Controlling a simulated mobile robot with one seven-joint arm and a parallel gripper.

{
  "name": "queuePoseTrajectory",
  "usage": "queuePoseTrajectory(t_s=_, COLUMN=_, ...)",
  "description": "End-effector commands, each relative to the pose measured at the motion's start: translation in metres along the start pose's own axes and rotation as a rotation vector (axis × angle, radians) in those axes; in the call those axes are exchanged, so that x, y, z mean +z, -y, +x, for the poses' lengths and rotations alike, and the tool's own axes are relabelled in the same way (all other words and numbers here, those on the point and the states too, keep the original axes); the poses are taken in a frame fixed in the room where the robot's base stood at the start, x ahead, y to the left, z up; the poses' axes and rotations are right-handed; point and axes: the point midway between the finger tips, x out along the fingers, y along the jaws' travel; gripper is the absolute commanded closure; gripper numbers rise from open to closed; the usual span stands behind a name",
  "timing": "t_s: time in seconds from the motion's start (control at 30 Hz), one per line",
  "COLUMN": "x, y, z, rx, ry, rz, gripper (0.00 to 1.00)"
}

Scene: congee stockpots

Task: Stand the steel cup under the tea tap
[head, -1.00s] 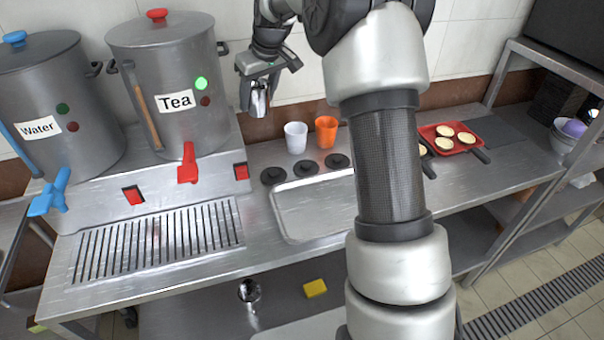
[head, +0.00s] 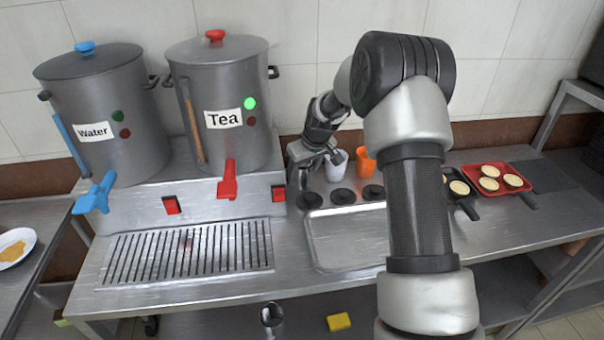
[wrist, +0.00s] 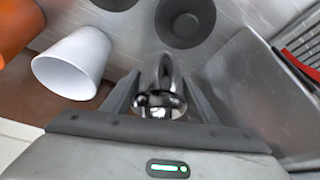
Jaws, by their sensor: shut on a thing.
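My gripper (head: 303,182) is shut on the steel cup and points down near the back of the counter, right of the tea stockpot (head: 222,150). In the wrist view the shiny steel cup (wrist: 160,82) sits between the fingers of my gripper (wrist: 158,95). In the head view the cup is hard to make out. The red tea tap (head: 229,180) is at the pot's front, left of my gripper. A green light shows beside the Tea label. The slotted drip grate (head: 190,250) lies in front of and below the tap.
A white cup (head: 337,165) and an orange cup (head: 363,164) stand close to my gripper's right. Several dark round discs (head: 343,196) and a shallow metal tray (head: 345,240) lie in front. The water stockpot (head: 92,125) with its blue tap (head: 95,195) stands left. The grate's top looks empty.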

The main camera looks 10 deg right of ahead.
Motion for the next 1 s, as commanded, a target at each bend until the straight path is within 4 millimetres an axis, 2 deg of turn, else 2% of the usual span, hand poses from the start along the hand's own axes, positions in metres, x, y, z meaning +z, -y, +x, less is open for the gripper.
queuePoseTrajectory(t_s=0.37, x=0.003, y=0.000, z=0.007, rx=0.000, ry=-0.001, rz=0.000, gripper=0.69)
queuePoseTrajectory(t_s=0.4, x=0.003, y=0.000, z=0.007, rx=0.000, ry=-0.001, rz=0.000, gripper=0.45)
queuePoseTrajectory(t_s=0.47, x=0.002, y=0.000, z=0.006, rx=0.000, ry=-0.001, rz=0.001, gripper=0.39)
queuePoseTrajectory(t_s=0.7, x=0.002, y=0.000, z=0.006, rx=0.001, ry=-0.001, rz=0.001, gripper=0.39)
queuePoseTrajectory(t_s=0.83, x=0.000, y=-0.001, z=-0.001, rx=0.001, ry=-0.002, rz=0.001, gripper=0.39)
queuePoseTrajectory(t_s=1.0, x=0.000, y=-0.001, z=-0.030, rx=0.003, ry=-0.004, rz=0.001, gripper=0.39)
